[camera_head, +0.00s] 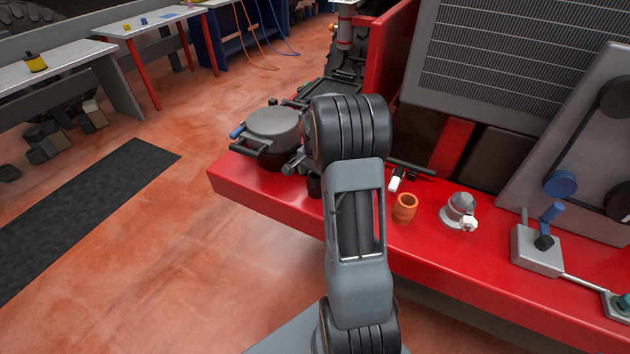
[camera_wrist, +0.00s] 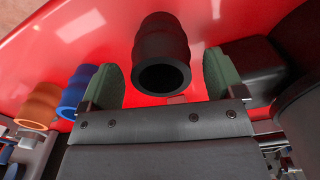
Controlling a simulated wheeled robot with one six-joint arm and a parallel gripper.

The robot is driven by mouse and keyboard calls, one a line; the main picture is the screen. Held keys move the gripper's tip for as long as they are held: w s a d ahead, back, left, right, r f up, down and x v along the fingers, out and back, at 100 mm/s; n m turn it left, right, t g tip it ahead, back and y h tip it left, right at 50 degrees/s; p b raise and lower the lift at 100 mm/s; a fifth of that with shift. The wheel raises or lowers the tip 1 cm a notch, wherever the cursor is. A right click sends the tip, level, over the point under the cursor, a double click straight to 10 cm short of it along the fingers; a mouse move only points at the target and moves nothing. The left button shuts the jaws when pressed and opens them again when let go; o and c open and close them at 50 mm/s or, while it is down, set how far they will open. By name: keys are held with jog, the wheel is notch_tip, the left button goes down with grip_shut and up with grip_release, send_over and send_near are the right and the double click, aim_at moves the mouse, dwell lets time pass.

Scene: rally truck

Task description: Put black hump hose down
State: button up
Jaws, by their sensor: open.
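The black hump hose (camera_wrist: 163,40) is a short ribbed black tube on the red surface in the wrist view, its open end facing my camera. My gripper (camera_wrist: 160,78) is open, with one green-padded finger on each side of the hose. Red shows between the hose and both pads, so neither pad appears to touch it. In the head view my arm hides most of the gripper. A small dark shape beside the arm (camera_head: 314,186) may be the hose, but it is too covered to tell.
The red bench (camera_head: 270,200) carries an orange hose (camera_head: 404,208), a grey domed part (camera_head: 460,210) and a grey box with a blue lever (camera_head: 537,250). A grey round canister (camera_head: 272,128) stands left of my arm. The wrist view also shows a blue hose (camera_wrist: 76,90).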

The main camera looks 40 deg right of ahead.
notch_tip(320, 180, up, 9)
jog(key=s+a+r+n+t, duration=0.1)
jog(key=s+a+r+n, duration=0.2)
jog(key=a, duration=0.2)
jog(key=s+a+r+n+t, duration=0.1)
jog(key=s+a+r+n, duration=0.15)
jog(key=a, duration=0.25)
jog(key=s+a+f+n+t, duration=0.1)
jog(key=s+a+n+t, duration=0.1)
jog(key=s+a+n, duration=0.7)
jog(key=shift+s+a, duration=0.7)
jog(key=shift+s, duration=0.45)
jog(key=shift+d, duration=0.15)
